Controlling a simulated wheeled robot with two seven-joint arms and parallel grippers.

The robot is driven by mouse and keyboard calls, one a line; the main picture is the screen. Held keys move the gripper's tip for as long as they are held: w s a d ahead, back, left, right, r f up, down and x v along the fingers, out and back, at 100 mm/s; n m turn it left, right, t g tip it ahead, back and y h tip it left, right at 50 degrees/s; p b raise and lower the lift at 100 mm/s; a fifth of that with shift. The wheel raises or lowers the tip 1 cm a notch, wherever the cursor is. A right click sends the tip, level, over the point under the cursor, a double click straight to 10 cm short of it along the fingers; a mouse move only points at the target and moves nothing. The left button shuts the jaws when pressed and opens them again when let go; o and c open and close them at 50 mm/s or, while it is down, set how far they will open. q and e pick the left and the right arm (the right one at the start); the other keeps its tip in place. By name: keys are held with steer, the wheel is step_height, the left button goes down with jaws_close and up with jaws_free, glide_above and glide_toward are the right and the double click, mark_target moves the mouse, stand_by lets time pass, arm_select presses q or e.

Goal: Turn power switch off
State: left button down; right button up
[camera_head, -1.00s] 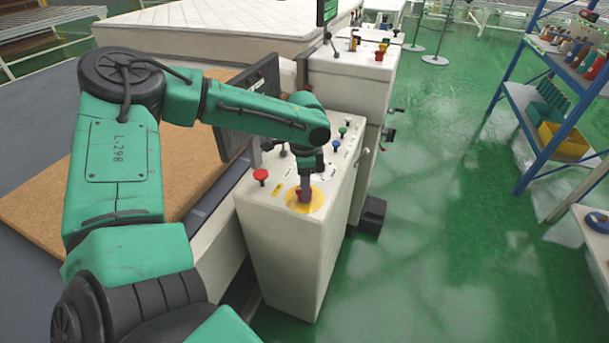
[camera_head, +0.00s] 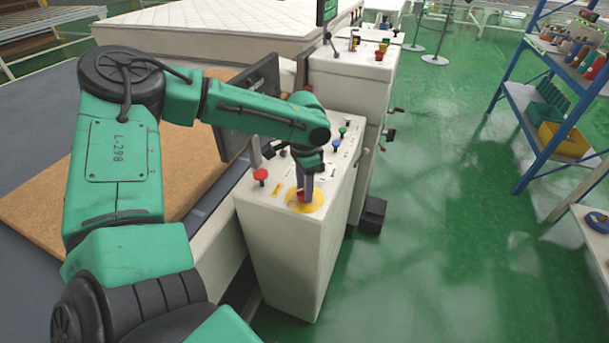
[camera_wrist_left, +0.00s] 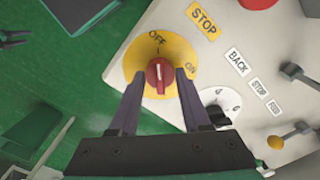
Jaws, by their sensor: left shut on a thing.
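The power switch is a red knob (camera_wrist_left: 158,76) on a yellow round plate (camera_wrist_left: 134,60) marked OFF and ON, on the top of the white control cabinet (camera_head: 285,245). In the left wrist view the white line on the knob points up towards the OFF mark, away from ON. My left gripper (camera_head: 305,190) points down onto the knob, and it also shows in the left wrist view (camera_wrist_left: 161,82) with one finger on each side, shut on the knob. In the head view the fingers partly hide the knob. My right gripper is not in view.
A red mushroom button (camera_head: 260,175) stands left of the yellow plate, near a yellow STOP label (camera_wrist_left: 202,21). Blue (camera_head: 336,143) and green (camera_head: 342,131) buttons are farther back. A blue shelf rack (camera_head: 545,110) stands right, with clear green floor between.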

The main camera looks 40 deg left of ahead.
arm_select(q)
steer(key=shift+c, duration=1.8)
jaws_free()
steer(key=shift+w+r, duration=0.15)
step_height(320, 180, up, 14)
steer(key=shift+r+b, duration=0.25)
steer(key=shift+b, duration=0.15)
